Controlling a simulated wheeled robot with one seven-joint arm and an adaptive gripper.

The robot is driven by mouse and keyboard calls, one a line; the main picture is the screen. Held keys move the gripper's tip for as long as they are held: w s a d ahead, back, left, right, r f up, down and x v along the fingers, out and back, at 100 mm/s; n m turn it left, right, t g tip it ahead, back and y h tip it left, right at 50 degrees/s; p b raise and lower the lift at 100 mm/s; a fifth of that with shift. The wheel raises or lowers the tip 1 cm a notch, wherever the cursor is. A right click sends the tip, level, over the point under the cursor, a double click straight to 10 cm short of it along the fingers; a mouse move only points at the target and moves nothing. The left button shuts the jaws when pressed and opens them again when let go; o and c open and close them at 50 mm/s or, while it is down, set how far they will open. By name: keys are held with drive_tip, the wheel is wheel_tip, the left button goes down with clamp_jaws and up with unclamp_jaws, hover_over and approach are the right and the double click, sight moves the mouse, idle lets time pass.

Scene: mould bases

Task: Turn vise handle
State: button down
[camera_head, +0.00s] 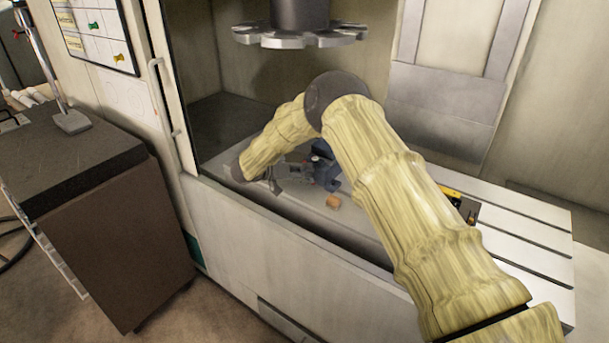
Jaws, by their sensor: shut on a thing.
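A blue vise (327,172) stands on the slotted machine bed, partly hidden behind my arm. My gripper (298,172) reaches in from the left side of the vise and its fingers are at the vise's near left side. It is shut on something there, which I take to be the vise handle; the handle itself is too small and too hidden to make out. My arm, in a pale yellow cover, arches over the bed and hides part of the vise.
A yellow and black object (452,196) is to the right of my arm. A round tool carousel (300,36) hangs above. A dark-topped cabinet (75,150) stands outside, left.

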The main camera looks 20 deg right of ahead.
drive_tip(key=n+b, duration=0.1)
drive_tip(key=f+n+h+b, duration=0.1)
drive_tip(key=n+h+b, duration=0.1)
drive_tip(key=shift+w+a+f+g+b, duration=0.15)
drive_tip(key=shift+w+a+g+b, duration=0.15)
drive_tip(key=shift+g, duration=0.1)
drive_tip(key=shift+f+n+h+b, duration=0.15)
drive_tip(key=shift+n+h+b, duration=0.5)
drive_tip(key=shift+n+b, duration=0.3)
drive_tip(key=shift+f+n+h+b, duration=0.1)
drive_tip(key=shift+n+h+b, duration=0.6)
drive_tip(key=shift+n, duration=0.35)
drive_tip(key=c, duration=1.5)
unclamp_jaws()
drive_tip(key=shift+d, duration=0.1)
drive_tip(key=a, duration=0.4)
drive_tip(key=s+a, duration=0.1)
drive_tip(key=a, duration=0.7)
drive_tip(key=shift+s+f, duration=0.25)
drive_tip(key=shift+s, duration=0.05)
drive_tip(key=shift+f, duration=0.1)
